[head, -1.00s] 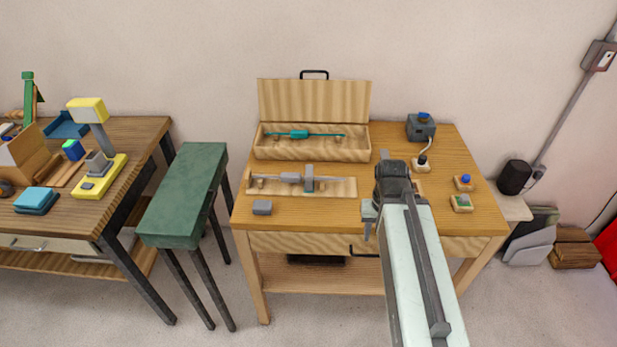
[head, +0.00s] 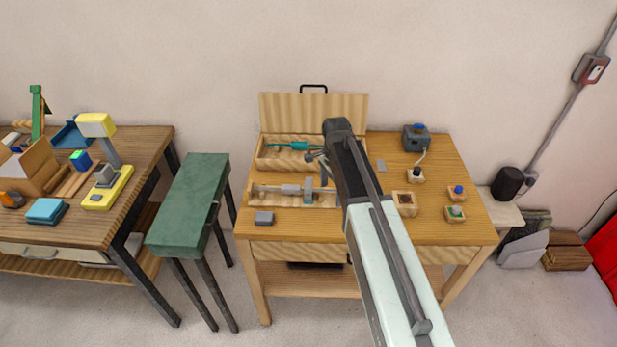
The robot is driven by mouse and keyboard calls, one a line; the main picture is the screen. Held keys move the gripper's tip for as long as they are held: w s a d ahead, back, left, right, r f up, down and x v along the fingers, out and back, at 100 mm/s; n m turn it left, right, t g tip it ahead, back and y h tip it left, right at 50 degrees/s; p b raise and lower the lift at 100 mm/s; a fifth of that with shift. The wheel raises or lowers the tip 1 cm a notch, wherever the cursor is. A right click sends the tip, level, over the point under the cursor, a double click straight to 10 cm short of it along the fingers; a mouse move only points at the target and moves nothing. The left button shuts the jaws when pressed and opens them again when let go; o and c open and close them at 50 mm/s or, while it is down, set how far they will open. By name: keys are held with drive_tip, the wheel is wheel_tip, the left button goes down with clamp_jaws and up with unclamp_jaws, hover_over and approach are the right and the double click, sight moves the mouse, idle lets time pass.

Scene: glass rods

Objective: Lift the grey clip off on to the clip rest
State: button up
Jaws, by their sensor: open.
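A rod lies along a pale wooden board (head: 275,202) at the left of the middle table. It carries a grey sleeve-like piece (head: 290,189) and a taller grey upright piece (head: 308,189); one of these looks like the grey clip, but I cannot tell which. My gripper (head: 318,166) is open and empty, above and just behind the upright piece, apparently not touching it. My arm hides the board's right end. A small grey block (head: 264,217) sits in front of the board. I cannot tell which thing is the clip rest.
Behind the board stands an open wooden case (head: 268,165) with a teal-fitted rod (head: 298,146). At the right are a grey box (head: 416,138), a wooden block with a hole (head: 405,203) and small button blocks (head: 456,213). A green bench (head: 190,205) stands left.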

sight(309, 183)
drive_tip(key=w+a+r+m, duration=0.1)
drive_tip(key=w+a+m, duration=0.1)
drive_tip(key=w+a+r+m+p, duration=0.1)
drive_tip(key=w+a+m, duration=0.1)
drive_tip(key=a, duration=0.1)
drive_tip(key=w+a+r+m+p, duration=0.1)
drive_tip(key=w+a, duration=0.1)
drive_tip(key=shift+w+a+r+m, duration=0.1)
drive_tip(key=shift+a+r+m, duration=0.1)
drive_tip(key=shift+a+m, duration=0.2)
drive_tip(key=f+b, duration=0.8)
drive_tip(key=shift+s+f, duration=0.15)
drive_tip(key=shift+s, duration=0.1)
drive_tip(key=shift+r, duration=0.2)
drive_tip(key=c, duration=1.4)
